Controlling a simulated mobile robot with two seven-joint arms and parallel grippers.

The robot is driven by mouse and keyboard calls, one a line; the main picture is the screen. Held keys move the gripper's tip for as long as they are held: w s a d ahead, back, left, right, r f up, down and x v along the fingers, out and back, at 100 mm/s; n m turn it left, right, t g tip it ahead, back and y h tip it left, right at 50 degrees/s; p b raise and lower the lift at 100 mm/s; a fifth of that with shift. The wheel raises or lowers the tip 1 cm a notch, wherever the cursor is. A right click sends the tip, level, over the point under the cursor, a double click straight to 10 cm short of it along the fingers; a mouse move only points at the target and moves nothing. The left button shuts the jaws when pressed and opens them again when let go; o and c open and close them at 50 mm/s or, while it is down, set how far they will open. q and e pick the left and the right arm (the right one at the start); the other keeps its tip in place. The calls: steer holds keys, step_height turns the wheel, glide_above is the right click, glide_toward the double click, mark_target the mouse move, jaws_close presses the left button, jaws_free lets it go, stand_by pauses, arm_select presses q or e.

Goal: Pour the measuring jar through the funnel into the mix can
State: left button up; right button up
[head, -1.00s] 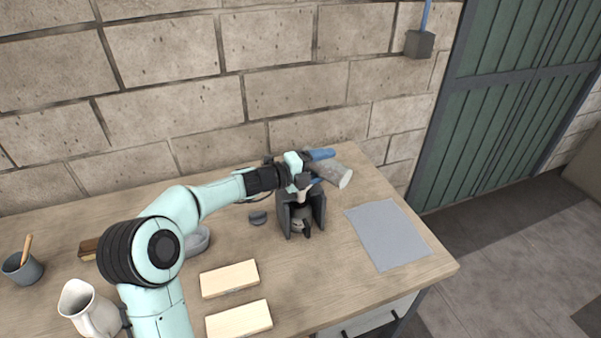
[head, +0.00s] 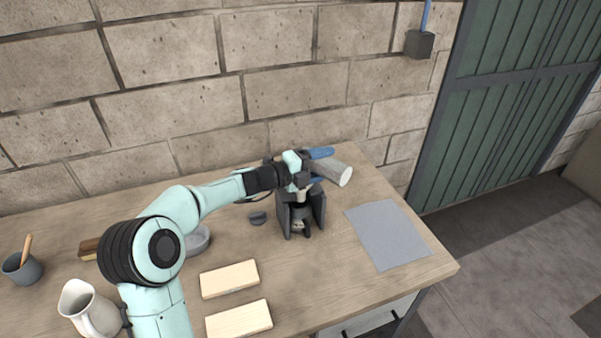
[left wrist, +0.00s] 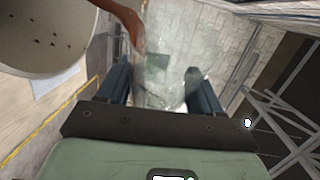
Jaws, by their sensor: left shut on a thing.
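My left gripper (head: 317,168) is shut on the measuring jar (head: 336,173), a greyish clear cylinder lying strongly tilted between the blue fingers. In the left wrist view the glassy jar (left wrist: 160,75) sits between both fingers. The dark stand (head: 318,208) is below and in front of the gripper. A pale part, likely the funnel (head: 301,195), shows at its top, partly hidden by the gripper. What stands lower inside is hard to make out. In the left wrist view a pale speckled bowl shape (left wrist: 45,40) is close by, with a brown-orange band along its edge; I cannot tell whether this is liquid.
A grey mat (head: 388,235) lies at right. Two pale wooden blocks (head: 229,279), a white pitcher (head: 88,310), a grey cup (head: 22,268) and a grey dish (head: 197,241) stand at left. A small dark object (head: 257,218) lies left of the stand. The brick wall is close behind.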

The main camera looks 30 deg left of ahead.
arm_select(q)
steer(key=shift+a+f+n+t, duration=0.15)
steer(key=shift+f+n+t, duration=0.15)
steer(key=shift+n, duration=0.4)
stand_by(0.8)
steer(key=shift+a+r, duration=0.1)
